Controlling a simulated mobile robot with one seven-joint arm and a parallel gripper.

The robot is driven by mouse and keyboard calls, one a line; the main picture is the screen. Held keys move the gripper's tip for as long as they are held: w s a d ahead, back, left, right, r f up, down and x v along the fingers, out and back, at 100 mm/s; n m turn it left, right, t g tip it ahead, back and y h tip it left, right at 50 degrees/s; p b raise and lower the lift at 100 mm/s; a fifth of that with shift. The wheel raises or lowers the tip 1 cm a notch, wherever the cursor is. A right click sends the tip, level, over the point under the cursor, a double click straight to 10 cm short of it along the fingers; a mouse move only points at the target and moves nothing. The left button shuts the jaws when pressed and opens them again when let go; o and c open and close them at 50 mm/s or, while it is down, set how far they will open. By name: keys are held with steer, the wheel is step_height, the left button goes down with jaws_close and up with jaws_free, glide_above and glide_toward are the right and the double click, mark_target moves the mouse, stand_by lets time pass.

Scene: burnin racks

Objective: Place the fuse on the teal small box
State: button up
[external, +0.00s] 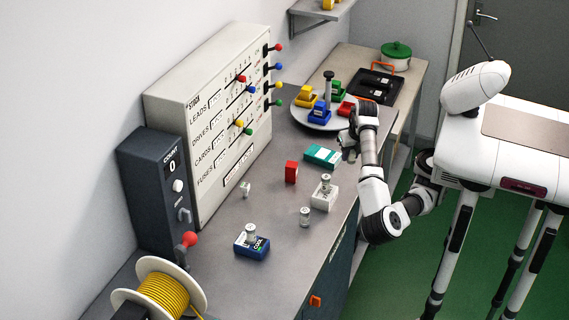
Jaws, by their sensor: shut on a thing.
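The teal small box (322,156) lies flat on the grey bench, with a white label area on its top. My gripper (349,153) is just to the right of the teal box and appears slightly above the bench. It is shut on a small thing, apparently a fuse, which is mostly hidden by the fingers. Other fuse-like clear cylinders with metal ends show: one stands on the bench (305,217), one is on a white box (324,197), and one is on a blue box (252,246). I see nothing on the teal box.
A red box (291,172) stands left of the teal box. A small white piece (245,189) lies near the panel (215,120). Behind are a round plate (318,121) with coloured blocks and a black tray (378,88). A yellow cable spool (165,293) is at front left.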

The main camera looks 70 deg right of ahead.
step_height(320, 180, up, 14)
steer(key=p, duration=0.3)
glide_above(321, 151)
steer(key=s+a, duration=0.1)
steer(key=s, duration=0.1)
steer(key=w, duration=0.1)
steer(key=f, duration=0.9)
steer(key=f+p, duration=0.1)
steer(key=f, duration=0.9)
steer(key=shift+d+p, duration=0.2)
steer(key=shift+p, duration=0.1)
steer(key=shift+w+f, duration=0.1)
steer(key=shift+f, duration=0.05)
steer(key=o, duration=1)
